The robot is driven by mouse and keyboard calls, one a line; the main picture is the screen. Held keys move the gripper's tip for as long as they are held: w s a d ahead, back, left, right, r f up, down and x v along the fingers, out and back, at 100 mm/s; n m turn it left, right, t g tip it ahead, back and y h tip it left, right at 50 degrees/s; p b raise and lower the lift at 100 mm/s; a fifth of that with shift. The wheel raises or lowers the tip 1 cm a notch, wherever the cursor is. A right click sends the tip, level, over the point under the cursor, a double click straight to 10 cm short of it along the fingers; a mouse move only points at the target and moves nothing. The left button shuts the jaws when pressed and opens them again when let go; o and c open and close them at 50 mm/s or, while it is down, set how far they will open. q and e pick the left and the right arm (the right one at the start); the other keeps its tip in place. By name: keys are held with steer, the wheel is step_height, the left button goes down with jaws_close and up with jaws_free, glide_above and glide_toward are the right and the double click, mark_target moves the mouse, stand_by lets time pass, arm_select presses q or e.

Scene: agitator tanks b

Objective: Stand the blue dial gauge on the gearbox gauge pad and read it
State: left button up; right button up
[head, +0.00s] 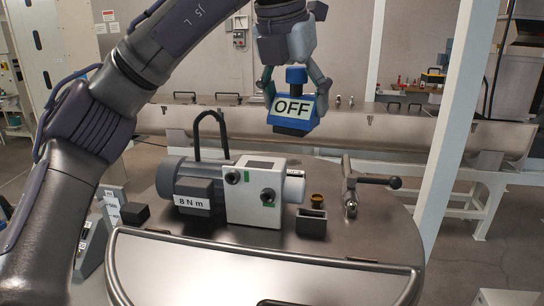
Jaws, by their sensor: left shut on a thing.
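The blue dial gauge (293,112) hangs upright in the air, with a white face that shows "OFF" and a dark base. My left gripper (296,79) is above it, shut on its blue upper part. The gearbox (253,202) is a light box on the round tank top, joined to a dark grey motor (183,181) labelled "8 N m". A dark rectangular patch (262,164) on top of the gearbox may be the gauge pad. The gauge is above and right of it in the picture, apart from it. My right gripper is not in view.
A small grey open box (311,223) and a brass-coloured piece (317,200) are right of the gearbox. A valve with a black handle (372,182) stands farther right. A black loop (211,135) rises behind the motor. A white post (460,110) stands at the right.

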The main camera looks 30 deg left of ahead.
mark_target(273, 111)
arm_select(q)
steer(key=shift+a, duration=0.2)
steer(key=a+f, duration=0.1)
steer(key=w+a+f+p, duration=0.1)
steer(key=w+a, duration=0.1)
steer(key=a, duration=0.1)
steer(key=shift+a+f, duration=0.1)
steer(key=shift+f, duration=0.3)
steer(key=w+a+f, duration=0.1)
steer(key=w+a+f+p, duration=0.1)
steer(key=a, duration=0.1)
steer(key=w+a+f+p, duration=0.1)
steer(key=a, duration=0.1)
steer(key=shift+w+f, duration=0.25)
steer(key=shift+w, duration=0.15)
steer(key=shift+f, duration=0.2)
steer(key=shift+f+p, duration=0.35)
steer(key=shift+f, duration=0.05)
step_height(273, 111, down, 2)
steer(key=shift+f+p, duration=0.15)
steer(key=shift+p, duration=0.35)
steer(key=shift+a+f, duration=0.1)
steer(key=shift+f, duration=0.35)
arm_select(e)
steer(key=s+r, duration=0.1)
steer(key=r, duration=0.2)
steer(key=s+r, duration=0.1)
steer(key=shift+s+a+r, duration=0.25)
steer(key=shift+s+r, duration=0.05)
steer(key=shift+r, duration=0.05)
